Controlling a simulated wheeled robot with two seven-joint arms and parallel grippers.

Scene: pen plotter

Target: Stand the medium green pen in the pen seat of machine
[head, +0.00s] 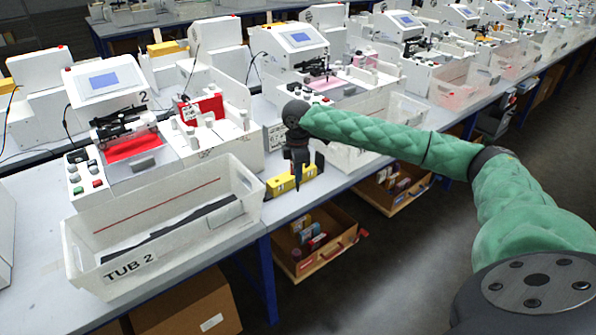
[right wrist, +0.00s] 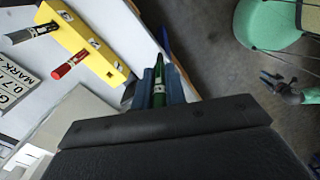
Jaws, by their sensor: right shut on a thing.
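My right gripper (head: 298,182) is low over the bench edge, beside a yellow pen rack (head: 283,184). In the right wrist view the gripper (right wrist: 160,82) is shut on a green pen (right wrist: 158,94), which is apart from the rack (right wrist: 84,40). A black pen (right wrist: 32,33) and a red pen (right wrist: 70,65) stand in that rack. The pen is too small to make out in the head view. A white machine marked 2 (head: 104,82) with a red bed stands to the left. I cannot make out its pen seat. My left gripper is not in view.
A white bin labelled TUB 2 (head: 165,258) stands at the bench front. A sign (right wrist: 18,86) with 0.7 on it lies near the rack. More machines line the bench to the right. Open wooden drawers (head: 315,240) hang below the edge.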

